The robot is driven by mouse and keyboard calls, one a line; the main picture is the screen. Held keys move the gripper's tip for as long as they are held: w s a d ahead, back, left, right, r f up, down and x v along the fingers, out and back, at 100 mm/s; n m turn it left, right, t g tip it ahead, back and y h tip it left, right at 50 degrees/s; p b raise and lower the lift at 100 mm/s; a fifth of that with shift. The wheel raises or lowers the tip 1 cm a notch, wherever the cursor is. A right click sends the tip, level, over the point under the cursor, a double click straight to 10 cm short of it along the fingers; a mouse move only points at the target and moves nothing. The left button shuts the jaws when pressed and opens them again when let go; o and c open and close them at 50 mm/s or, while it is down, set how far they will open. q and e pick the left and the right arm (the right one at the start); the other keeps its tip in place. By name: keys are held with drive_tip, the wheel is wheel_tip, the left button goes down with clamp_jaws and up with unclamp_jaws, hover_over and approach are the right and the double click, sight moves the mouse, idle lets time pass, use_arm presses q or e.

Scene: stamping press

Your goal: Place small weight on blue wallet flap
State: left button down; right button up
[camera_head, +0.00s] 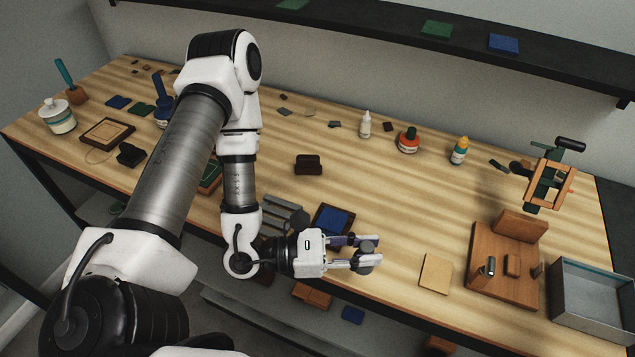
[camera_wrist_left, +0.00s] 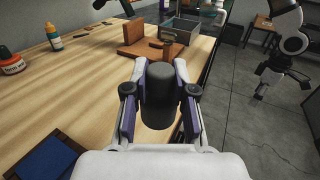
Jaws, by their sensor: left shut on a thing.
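My left gripper (camera_head: 366,256) is shut on the small weight, a dark cylinder (camera_wrist_left: 161,95), and holds it between both fingers near the table's front edge. In the left wrist view the weight stands out in front of the fingers (camera_wrist_left: 158,110). In the head view only a dark part of the weight (camera_head: 367,247) shows between the fingertips. The blue wallet (camera_head: 333,219) lies flat in a dark frame, just behind and left of the fingertips. It also shows at the lower left of the left wrist view (camera_wrist_left: 45,160). I cannot make out its flap clearly.
A tan card (camera_head: 435,273) lies right of the gripper. Further right stand a wooden fixture (camera_head: 485,265) and a grey metal bin (camera_head: 592,300). Bottles (camera_head: 365,125) and a red ink pot (camera_head: 408,141) stand at the back. A dark block (camera_head: 308,164) sits behind the wallet.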

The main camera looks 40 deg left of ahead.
use_arm(q)
drive_tip(key=w+a+b, duration=0.1)
drive_tip(key=w+a, duration=0.1)
drive_tip(key=a, duration=0.2)
drive_tip(key=w+a+b, duration=0.2)
drive_tip(key=w+a, duration=0.1)
drive_tip(key=a, duration=0.1)
drive_tip(key=w+a+f+b, duration=0.1)
drive_tip(key=w+a+b, duration=0.1)
drive_tip(key=a, duration=0.3)
drive_tip(key=shift+w, duration=0.7)
drive_tip(key=f+b, duration=0.1)
drive_tip(key=f, duration=0.2)
drive_tip(key=shift+d+f+b, duration=0.2)
drive_tip(key=shift+f+b, duration=0.15)
drive_tip(key=shift+b, duration=0.05)
drive_tip(key=shift+f, duration=0.2)
drive_tip(key=shift+w+r, duration=0.1)
